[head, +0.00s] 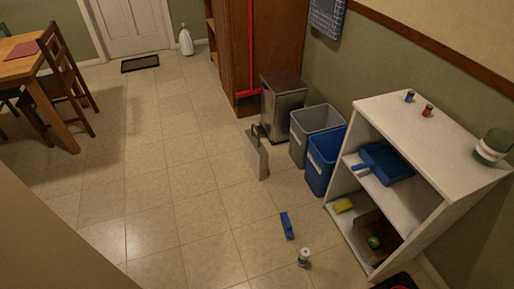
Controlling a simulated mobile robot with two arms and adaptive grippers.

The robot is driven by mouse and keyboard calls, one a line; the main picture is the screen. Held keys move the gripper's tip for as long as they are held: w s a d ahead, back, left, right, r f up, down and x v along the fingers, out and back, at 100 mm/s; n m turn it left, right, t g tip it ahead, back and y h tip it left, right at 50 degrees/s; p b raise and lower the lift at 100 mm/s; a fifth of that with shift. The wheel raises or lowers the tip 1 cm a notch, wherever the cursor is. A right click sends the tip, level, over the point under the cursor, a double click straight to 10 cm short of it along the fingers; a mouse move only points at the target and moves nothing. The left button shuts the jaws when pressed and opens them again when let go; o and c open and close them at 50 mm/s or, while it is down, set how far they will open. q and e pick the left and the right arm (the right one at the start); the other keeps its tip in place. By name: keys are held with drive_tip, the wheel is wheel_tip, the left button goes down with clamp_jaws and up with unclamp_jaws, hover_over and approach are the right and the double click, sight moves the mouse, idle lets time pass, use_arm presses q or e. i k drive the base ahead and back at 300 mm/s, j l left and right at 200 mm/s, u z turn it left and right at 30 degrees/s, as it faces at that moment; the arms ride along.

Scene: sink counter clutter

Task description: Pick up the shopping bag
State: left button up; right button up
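A light grey-beige bag (256,156) stands upright on the tiled floor near the middle of the head view. It looks like the shopping bag, with a dark reddish handle-like part at its top. It stands just in front of a lidded metal bin (283,108) and to the left of a grey bin. What is inside the bag cannot be seen. Neither of my grippers is in view.
A grey bin (299,150) and a blue bin (318,175) stand right of the bag, beside a white shelf (372,103). A blue object (287,225) and a small can (304,257) are on the floor. Open floor lies left of the bag.

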sight(256, 153)
drive_tip(key=i+j+z, duration=0.1)
drive_tip(key=i+j, duration=0.25)
drive_tip(key=i, duration=0.25)
drive_tip(key=i+j+z, duration=0.15)
drive_tip(key=i+j, duration=0.25)
drive_tip(key=i, duration=0.2)
drive_tip(key=i+j+z, duration=0.1)
drive_tip(key=i+j, duration=0.35)
drive_tip(key=i, duration=0.15)
